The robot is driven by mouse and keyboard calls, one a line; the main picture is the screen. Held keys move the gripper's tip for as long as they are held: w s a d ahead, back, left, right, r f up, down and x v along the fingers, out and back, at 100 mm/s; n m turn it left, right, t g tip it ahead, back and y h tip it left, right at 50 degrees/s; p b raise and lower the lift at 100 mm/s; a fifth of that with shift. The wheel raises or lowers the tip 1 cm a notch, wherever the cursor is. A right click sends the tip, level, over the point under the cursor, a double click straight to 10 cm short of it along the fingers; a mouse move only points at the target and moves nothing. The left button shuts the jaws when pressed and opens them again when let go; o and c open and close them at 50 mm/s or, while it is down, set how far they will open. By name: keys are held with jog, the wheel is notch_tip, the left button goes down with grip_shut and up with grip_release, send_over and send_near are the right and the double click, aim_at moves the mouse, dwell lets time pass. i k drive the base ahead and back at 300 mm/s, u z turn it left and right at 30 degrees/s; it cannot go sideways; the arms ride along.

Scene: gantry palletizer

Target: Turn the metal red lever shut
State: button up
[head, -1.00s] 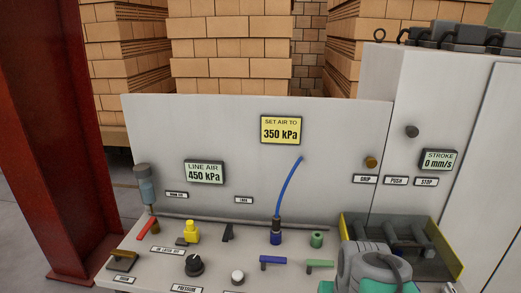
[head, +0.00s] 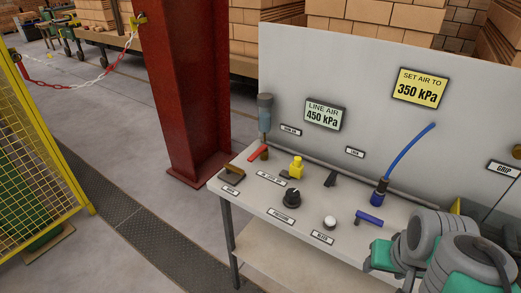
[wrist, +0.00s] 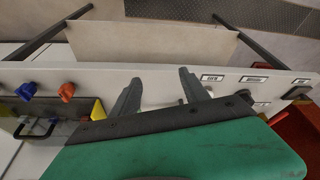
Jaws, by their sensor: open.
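The red lever (head: 257,152) sits on a small brass valve at the left end of the console top, below a grey-blue cylindrical unit (head: 265,112). Its handle slants down to the left in the head view.
A red column (head: 185,90) stands behind left.

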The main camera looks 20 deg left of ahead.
aim_at(260, 150)
jog(key=u, duration=0.35)
jog(key=i, duration=0.35)
jog(key=u, duration=1.5)
jog(key=i, duration=0.95)
jog(key=u, duration=0.9)
